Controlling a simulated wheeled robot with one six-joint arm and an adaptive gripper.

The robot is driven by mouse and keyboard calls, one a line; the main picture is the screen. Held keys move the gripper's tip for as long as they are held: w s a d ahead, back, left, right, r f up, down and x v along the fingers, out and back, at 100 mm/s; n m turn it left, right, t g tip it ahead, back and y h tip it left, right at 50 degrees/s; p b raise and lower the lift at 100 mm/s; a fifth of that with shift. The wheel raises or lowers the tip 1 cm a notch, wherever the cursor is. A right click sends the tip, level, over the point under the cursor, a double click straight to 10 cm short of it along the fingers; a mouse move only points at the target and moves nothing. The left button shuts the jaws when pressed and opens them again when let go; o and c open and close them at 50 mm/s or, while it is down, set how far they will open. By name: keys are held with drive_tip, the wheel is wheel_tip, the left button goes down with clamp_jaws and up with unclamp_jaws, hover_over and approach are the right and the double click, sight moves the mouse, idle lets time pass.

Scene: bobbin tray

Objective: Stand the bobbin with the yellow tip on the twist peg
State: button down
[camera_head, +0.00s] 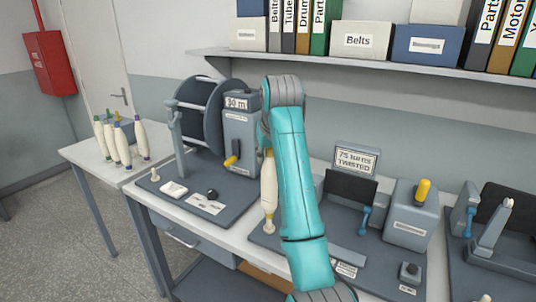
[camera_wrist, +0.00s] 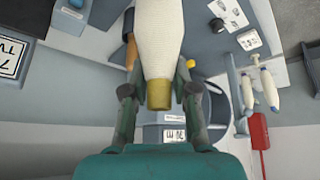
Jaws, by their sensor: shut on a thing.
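The bobbin with the yellow tip is cream and spindle-shaped. In the wrist view its yellow tip (camera_wrist: 159,95) lies between the two fingers of my gripper (camera_wrist: 158,84), which is shut on the bobbin's tip end.
A board with a "75 turns twisted" sign (camera_head: 357,159) is to the right, carrying a grey box with a yellow knob (camera_head: 423,190). A reel machine (camera_head: 200,108) stands left of the arm. Several bobbins (camera_head: 118,142) with other coloured tips stand on the far-left table. A loaded shelf runs above.

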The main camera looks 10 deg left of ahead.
sight(268, 170)
drive_tip(key=shift+f, duration=2.4)
drive_tip(key=c, duration=0.8)
unclamp_jaws()
drive_tip(key=shift+c, duration=0.2)
wheel_tip(268, 170, up, 10)
drive_tip(key=shift+r, duration=0.1)
